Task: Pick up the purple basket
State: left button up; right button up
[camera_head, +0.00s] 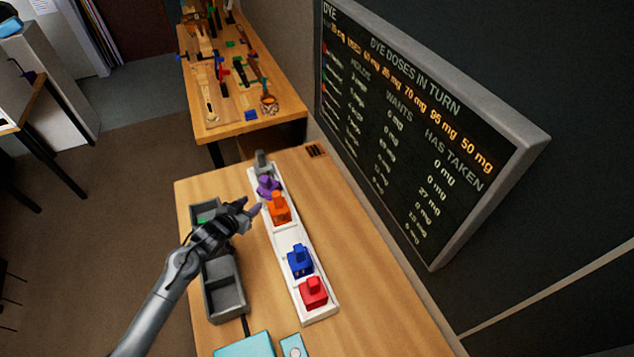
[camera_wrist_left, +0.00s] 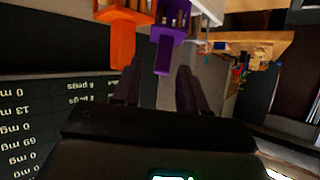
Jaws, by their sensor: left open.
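The purple basket (camera_head: 267,187) stands in the long white rack (camera_head: 287,240) on the wooden bench, between a grey piece and the orange basket. My left gripper (camera_head: 249,205) is beside the rack, just to the left of and nearer than the purple basket. It is open and empty. In the left wrist view, which is upside down, the purple basket (camera_wrist_left: 176,17) shows with its handle pointing down, between and beyond the two open fingertips (camera_wrist_left: 158,80). The fingers look apart from it. My right gripper is not in view.
The orange basket (camera_head: 279,209) is close beside the purple one. A blue basket (camera_head: 300,262) and a red basket (camera_head: 313,292) stand nearer in the rack. Grey bins (camera_head: 224,291) lie left of it. A dose board (camera_head: 420,130) rises on the right.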

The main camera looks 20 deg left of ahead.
aim_at(263, 184)
pick_arm(q)
jog(key=shift+t, duration=0.4)
jog(key=w, duration=0.2)
jog(key=w+a+b, duration=0.1)
jog(key=w+b, duration=0.1)
jog(key=w, duration=0.1)
jog(key=shift+w+a+f, duration=0.15)
jog(key=shift+w+a, duration=0.2)
jog(key=shift+b+x, duration=0.35)
jog(key=shift+x, duration=2.75)
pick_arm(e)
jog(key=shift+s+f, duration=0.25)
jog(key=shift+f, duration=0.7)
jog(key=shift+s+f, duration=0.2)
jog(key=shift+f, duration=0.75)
pick_arm(q)
jog(key=shift+w+d, duration=0.1)
jog(key=shift+d, duration=0.05)
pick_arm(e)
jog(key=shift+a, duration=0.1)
pick_arm(q)
grip_shut()
jog(key=shift+r, duration=0.2)
